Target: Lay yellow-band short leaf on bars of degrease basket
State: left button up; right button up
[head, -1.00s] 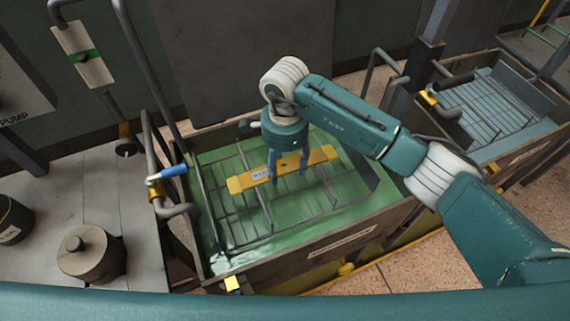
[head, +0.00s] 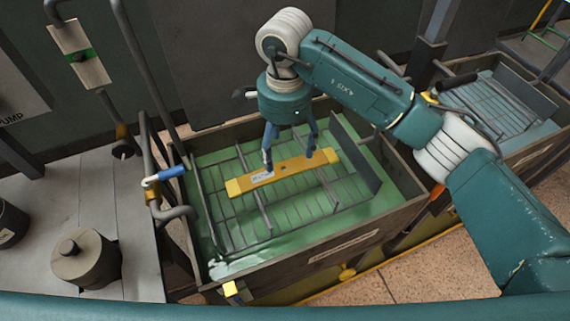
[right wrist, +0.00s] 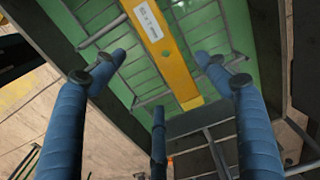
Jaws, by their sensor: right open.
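The yellow leaf (head: 285,175), a flat bar with a small white label and a hole, lies across the bars of the degrease basket (head: 229,219) in the green tank. It also shows in the right wrist view (right wrist: 172,62), between and beyond the blue fingers. My right gripper (head: 289,160) is above the leaf with its fingers spread and empty. In the right wrist view the open fingers (right wrist: 160,85) show no hold on the leaf. My left gripper is not in view.
The tank's wall (head: 345,247) surrounds the basket. A pipe with a blue-handled valve (head: 172,171) stands at its left. A lidded pot (head: 86,258) sits on the left bench. A second tank with a rack (head: 490,105) is at the right.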

notch_tip(320, 180, up, 4)
jog(key=shift+r+b, duration=0.25)
jog(key=shift+b, duration=0.2)
